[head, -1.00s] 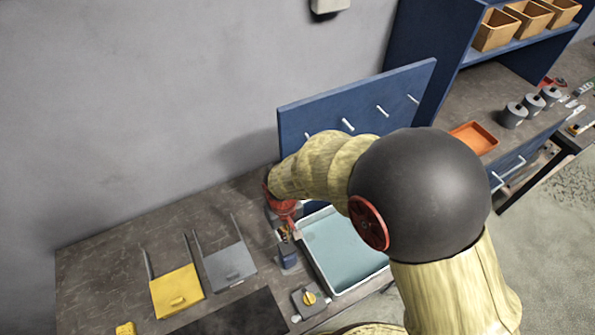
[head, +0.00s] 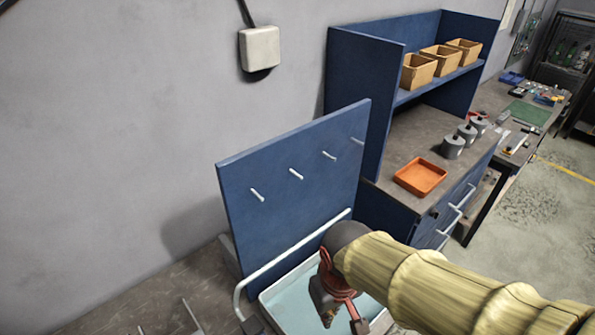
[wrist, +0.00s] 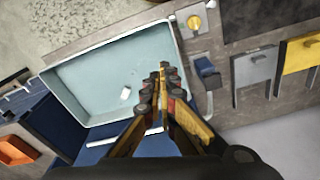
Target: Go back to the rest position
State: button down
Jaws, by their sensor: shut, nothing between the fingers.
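My gripper (head: 328,314) is at the lower middle of the head view, at the end of my yellow-sleeved arm, over the pale blue tray (head: 285,309). In the wrist view my gripper (wrist: 158,76) points down with its fingers together and nothing between them. The tray (wrist: 95,76) lies below it there, and a small white piece (wrist: 125,93) shows inside. My arm hides part of the tray in the head view.
A blue upright panel with pegs (head: 290,185) stands behind the tray. An orange tray (head: 420,177) sits on the bench to the right. A blue block (wrist: 207,72), a grey plate (wrist: 255,72) and a yellow plate (wrist: 301,54) lie beside the tray.

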jog(key=s+d+m+t+b, duration=0.2)
jog(key=d+m+t+b, duration=0.2)
jog(key=d+b, duration=0.6)
jog(key=shift+s+d+m+t, duration=0.2)
jog(key=shift+d+m+t, duration=0.1)
jog(key=shift+d, duration=0.95)
